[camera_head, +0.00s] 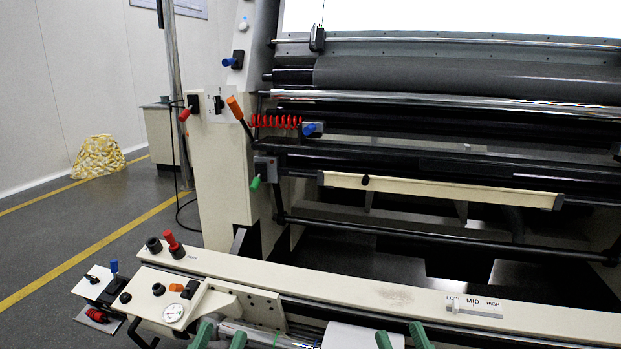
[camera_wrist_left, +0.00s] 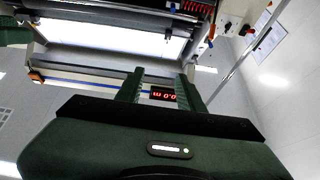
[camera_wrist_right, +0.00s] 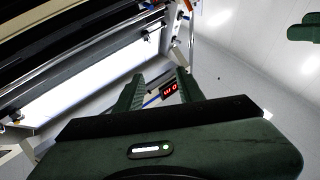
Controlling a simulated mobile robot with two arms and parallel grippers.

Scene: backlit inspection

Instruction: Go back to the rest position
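My left gripper (camera_head: 222,332) is at the bottom edge of the head view, left of centre, in front of the machine's long beige front rail (camera_head: 370,285). Its two green fingers stand apart in the left wrist view (camera_wrist_left: 160,82), with nothing held between them. My right gripper (camera_head: 401,338) is at the bottom edge further right. Its fingers are also apart and empty in the right wrist view (camera_wrist_right: 162,80). A red-digit display (camera_wrist_left: 163,95) shows behind the left fingers, and a similar one (camera_wrist_right: 169,89) behind the right fingers.
The inspection machine with its bright backlit panel (camera_head: 450,16) and dark rollers (camera_head: 450,82) fills the right side. A control panel with a red knob (camera_head: 172,243) and a dial (camera_head: 173,313) is at lower left.

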